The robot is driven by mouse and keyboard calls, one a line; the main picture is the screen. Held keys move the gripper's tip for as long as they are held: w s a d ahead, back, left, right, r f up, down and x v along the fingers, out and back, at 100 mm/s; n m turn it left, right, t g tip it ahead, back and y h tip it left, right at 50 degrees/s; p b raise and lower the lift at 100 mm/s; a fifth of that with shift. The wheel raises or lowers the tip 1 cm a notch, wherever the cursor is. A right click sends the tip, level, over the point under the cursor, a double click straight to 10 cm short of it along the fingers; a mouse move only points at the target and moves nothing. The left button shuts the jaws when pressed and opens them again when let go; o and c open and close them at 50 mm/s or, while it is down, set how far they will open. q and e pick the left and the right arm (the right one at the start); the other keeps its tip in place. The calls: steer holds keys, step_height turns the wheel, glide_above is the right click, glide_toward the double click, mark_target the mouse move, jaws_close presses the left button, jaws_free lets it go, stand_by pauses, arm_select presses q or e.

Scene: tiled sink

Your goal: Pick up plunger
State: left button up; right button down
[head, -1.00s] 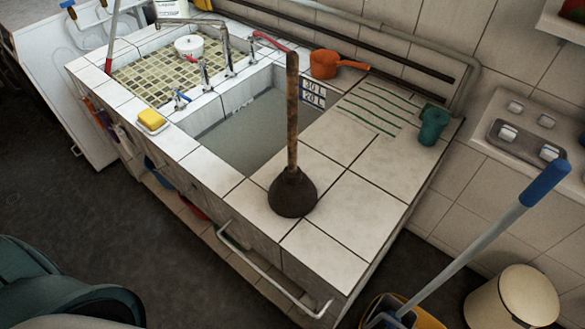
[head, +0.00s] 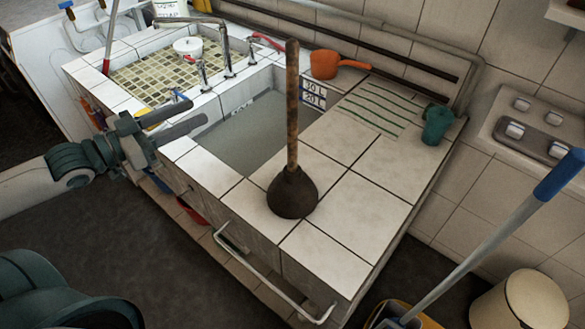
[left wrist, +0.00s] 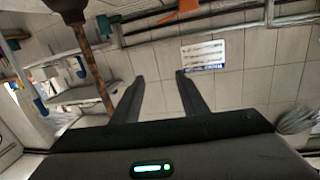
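The plunger (head: 293,190) stands upright on the white tiled counter, its dark rubber cup down and its worn wooden handle pointing up. My left gripper (head: 195,112) is in from the left in the head view, over the counter's front-left part near the basin. Its two fingers are spread and nothing is between them. It is apart from the plunger, to the left of the handle. In the left wrist view the plunger (left wrist: 88,60) shows at upper left, outside the open fingers (left wrist: 162,88). My right gripper is not in view.
An orange dipper (head: 325,64) and a green cup (head: 436,124) stand on the counter. The sunken basin (head: 245,135) lies behind the plunger. A metal rail (head: 270,279) runs along the counter front. A blue-handled mop (head: 500,235) leans at right by a cream bin (head: 520,303).

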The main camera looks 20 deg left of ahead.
arm_select(q)
steer(key=s+d+r+m+g+h, duration=0.1)
steer(key=s+d+r+h, duration=0.1)
steer(key=d, duration=0.4)
steer(key=s+d+r+m+g+h, duration=0.1)
steer(key=s+d+r+m+h, duration=0.1)
steer(key=d+r, duration=0.3)
steer(key=shift+s+d+r+g+h, duration=0.15)
steer(key=shift+s+d+g+h, duration=0.25)
steer(key=shift+s+d, duration=0.4)
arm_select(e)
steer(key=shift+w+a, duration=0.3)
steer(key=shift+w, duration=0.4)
arm_select(q)
steer(key=shift+w+d, duration=0.15)
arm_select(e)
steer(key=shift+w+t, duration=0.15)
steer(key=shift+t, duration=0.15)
